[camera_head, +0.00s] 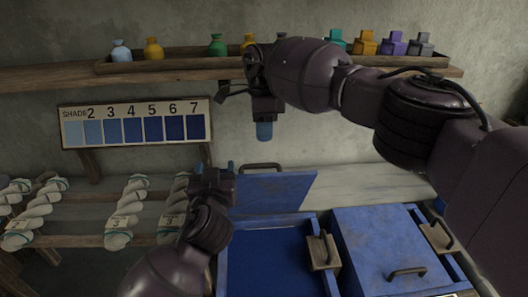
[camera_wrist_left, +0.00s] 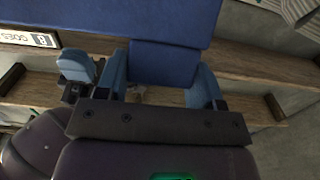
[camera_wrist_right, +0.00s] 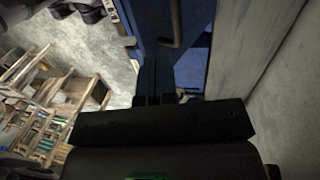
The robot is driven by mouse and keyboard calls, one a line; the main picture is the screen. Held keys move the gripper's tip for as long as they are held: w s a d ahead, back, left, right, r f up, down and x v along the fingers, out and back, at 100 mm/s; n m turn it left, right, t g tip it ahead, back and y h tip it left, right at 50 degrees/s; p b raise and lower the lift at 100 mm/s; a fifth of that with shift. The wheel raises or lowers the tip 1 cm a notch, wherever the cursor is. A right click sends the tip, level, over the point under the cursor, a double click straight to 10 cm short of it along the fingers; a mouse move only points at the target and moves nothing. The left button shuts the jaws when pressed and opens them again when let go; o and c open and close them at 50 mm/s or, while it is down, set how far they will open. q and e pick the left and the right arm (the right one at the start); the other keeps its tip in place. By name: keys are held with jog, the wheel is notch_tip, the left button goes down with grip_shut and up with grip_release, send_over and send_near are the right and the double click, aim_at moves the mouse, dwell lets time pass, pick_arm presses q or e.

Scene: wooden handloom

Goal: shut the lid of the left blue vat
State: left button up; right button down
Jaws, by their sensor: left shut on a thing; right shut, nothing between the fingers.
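The left blue vat (camera_head: 270,262) stands open, its dark blue inside showing. Its lid (camera_head: 270,192) is raised and leans at the back, with a dark handle (camera_head: 262,166) at its top edge. My left gripper (camera_head: 222,168) is at the lid's left edge. In the left wrist view its pale blue fingers (camera_wrist_left: 160,80) stand apart with blue lid material between them; the lid's broad face (camera_wrist_left: 110,15) fills the top. The exact contact is partly hidden. My right gripper (camera_head: 264,131) is shut and empty, pointing down above and behind the lid; its closed fingers (camera_wrist_right: 153,78) show in the right wrist view.
The right blue vat (camera_head: 375,235) is closed, with a handle (camera_head: 406,272) on its lid. A shade card (camera_head: 135,123) stands at the left. Skeins (camera_head: 125,212) lie on shelves below it. A wall shelf (camera_head: 200,63) holds several bottles.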

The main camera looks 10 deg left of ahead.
aim_at(265, 175)
jog(key=f, duration=0.3)
jog(key=s+f, duration=0.1)
jog(key=f, duration=0.5)
jog(key=shift+s+d+f, duration=0.15)
jog(key=shift+s+d, duration=0.1)
jog(key=shift+s, duration=0.15)
pick_arm(q)
jog(key=shift+w+a, duration=0.15)
jog(key=shift+a, duration=0.1)
pick_arm(e)
jog(key=shift+s+f, duration=0.3)
jog(key=shift+s, duration=0.25)
jog(key=shift+s+f, duration=0.25)
jog(key=shift+s, duration=0.25)
pick_arm(q)
jog(key=shift+d, duration=0.1)
pick_arm(e)
jog(key=shift+d, duration=0.15)
pick_arm(q)
jog(key=shift+r, duration=0.1)
jog(key=o, duration=1)
jog(key=shift+o, duration=1.2)
jog(key=shift+d, duration=0.1)
jog(key=shift+o, duration=0.2)
pick_arm(e)
jog(key=shift+w+r, duration=0.1)
jog(key=shift+r, duration=0.05)
